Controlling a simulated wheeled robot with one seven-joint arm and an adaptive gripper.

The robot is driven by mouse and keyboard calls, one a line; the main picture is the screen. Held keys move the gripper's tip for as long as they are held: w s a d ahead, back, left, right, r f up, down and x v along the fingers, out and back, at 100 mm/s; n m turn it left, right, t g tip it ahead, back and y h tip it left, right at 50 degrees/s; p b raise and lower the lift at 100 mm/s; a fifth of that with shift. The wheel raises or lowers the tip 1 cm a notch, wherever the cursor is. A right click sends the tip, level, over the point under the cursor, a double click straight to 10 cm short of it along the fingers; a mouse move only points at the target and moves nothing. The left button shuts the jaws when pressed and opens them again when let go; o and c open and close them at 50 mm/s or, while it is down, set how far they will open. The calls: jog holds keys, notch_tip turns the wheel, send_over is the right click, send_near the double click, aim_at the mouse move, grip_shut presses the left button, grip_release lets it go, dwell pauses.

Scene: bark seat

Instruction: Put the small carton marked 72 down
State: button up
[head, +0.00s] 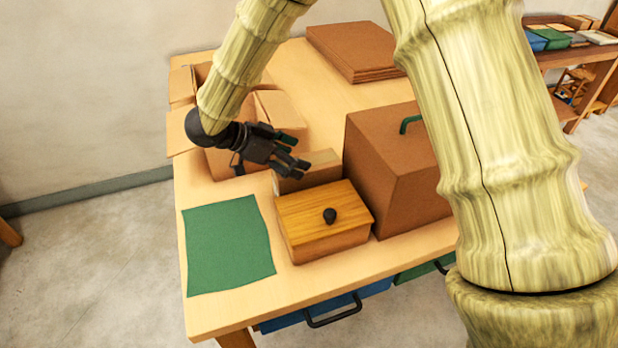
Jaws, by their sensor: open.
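A small brown carton (320,172) stands just behind the knobbed wooden box and left of the big brown box. No number can be read on it from here. My gripper (296,165) is open, with its dark fingers over the left end of this carton. The fingers hide part of the carton, and I cannot tell whether they touch it. The carton's base is hidden by the wooden box, so I cannot see what it rests on.
The wooden box (302,215) with a black knob is at the front. The big brown box (385,175) has a green handle. A green cloth (228,245) lies flat at left front. An open carton (182,88) and stacked brown sheets (352,50) are behind on the table.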

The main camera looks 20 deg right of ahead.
aim_at(307, 179)
jog(key=p+x, duration=0.1)
jog(key=x, duration=0.4)
jog(key=shift+s+a+f, duration=0.15)
jog(key=shift+a, duration=0.05)
jog(key=c, duration=1.5)
